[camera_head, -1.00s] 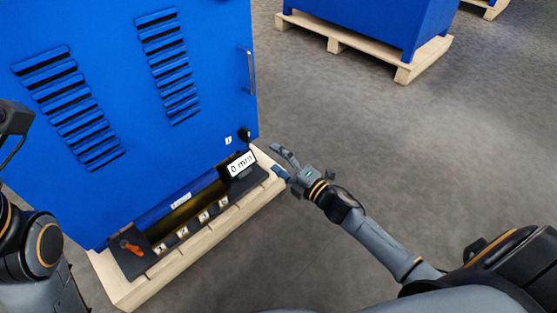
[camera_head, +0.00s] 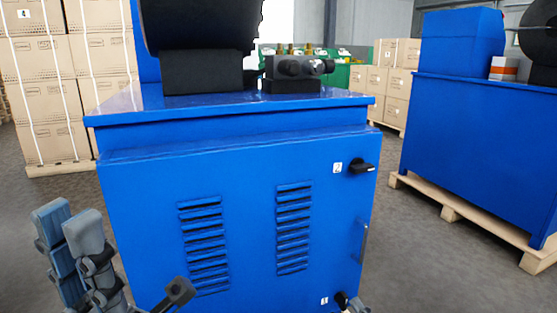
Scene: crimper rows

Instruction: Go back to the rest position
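My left gripper (camera_head: 67,222) is at the lower left, its two grey-blue fingers pointing up with a narrow gap between them. It looks open and holds nothing that I can see. It is in front of and left of the blue machine cabinet (camera_head: 250,230), apparently clear of it.
The cabinet has vents, a black knob (camera_head: 362,166) and a door handle (camera_head: 363,241). Another blue machine (camera_head: 480,150) stands on a wooden pallet (camera_head: 452,208) at the right. Stacked cartons (camera_head: 40,90) are at the back left. Grey floor is clear between the machines.

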